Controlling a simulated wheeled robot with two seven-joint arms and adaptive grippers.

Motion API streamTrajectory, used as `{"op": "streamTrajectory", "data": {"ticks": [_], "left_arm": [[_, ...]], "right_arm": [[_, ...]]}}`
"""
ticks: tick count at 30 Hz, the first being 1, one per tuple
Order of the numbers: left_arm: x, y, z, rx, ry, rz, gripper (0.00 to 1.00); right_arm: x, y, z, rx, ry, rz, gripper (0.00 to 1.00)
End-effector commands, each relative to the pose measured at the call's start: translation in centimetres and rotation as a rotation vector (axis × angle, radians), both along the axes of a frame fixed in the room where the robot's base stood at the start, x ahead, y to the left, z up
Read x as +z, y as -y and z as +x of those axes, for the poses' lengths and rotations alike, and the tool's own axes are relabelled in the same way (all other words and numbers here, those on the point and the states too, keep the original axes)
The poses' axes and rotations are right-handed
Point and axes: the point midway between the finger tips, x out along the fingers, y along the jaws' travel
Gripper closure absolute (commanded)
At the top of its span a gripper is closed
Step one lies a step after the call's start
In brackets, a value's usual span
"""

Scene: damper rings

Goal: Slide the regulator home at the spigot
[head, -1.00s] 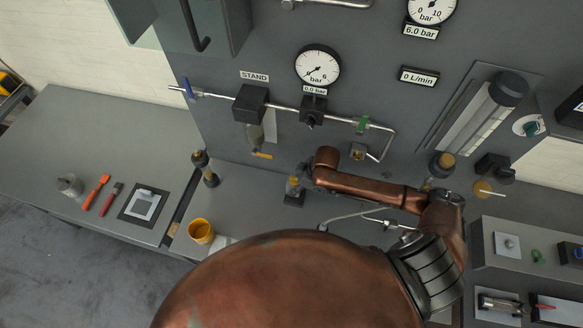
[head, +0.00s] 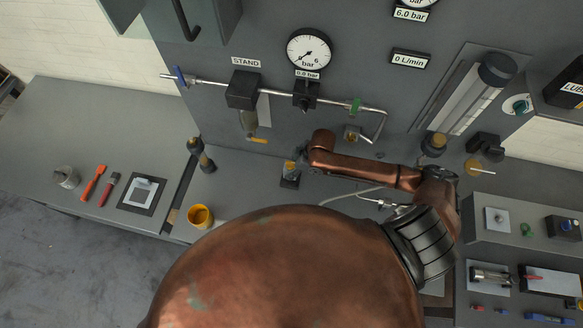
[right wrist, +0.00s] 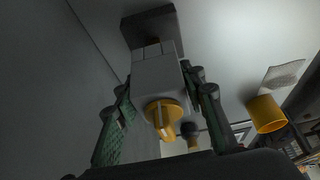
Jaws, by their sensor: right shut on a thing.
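My right gripper (head: 298,160) is low over the bench, below the gauge panel. In the right wrist view its two green-padded fingers (right wrist: 157,85) stand on either side of a pale grey block (right wrist: 153,72), apparently the regulator, and are shut on it. The same base (head: 289,183) shows under the gripper in the head view. I cannot clearly identify the spigot. My left gripper is not in view.
A shelf (head: 515,205) with small parts is at right. The left bench (head: 110,115) has free room.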

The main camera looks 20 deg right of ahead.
Motion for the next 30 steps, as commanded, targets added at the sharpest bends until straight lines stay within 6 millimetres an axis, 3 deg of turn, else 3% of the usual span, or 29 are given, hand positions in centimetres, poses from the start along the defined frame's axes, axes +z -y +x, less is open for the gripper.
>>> {"op": "streamTrajectory", "data": {"ticks": [18, 30], "left_arm": [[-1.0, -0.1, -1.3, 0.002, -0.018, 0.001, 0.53], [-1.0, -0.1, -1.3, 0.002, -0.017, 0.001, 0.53]], "right_arm": [[-2.9, 0.0, 0.1, -0.001, 0.001, 0.002, 1.0], [-3.3, -0.1, 0.1, 0.0, 0.002, 0.002, 1.0]]}}
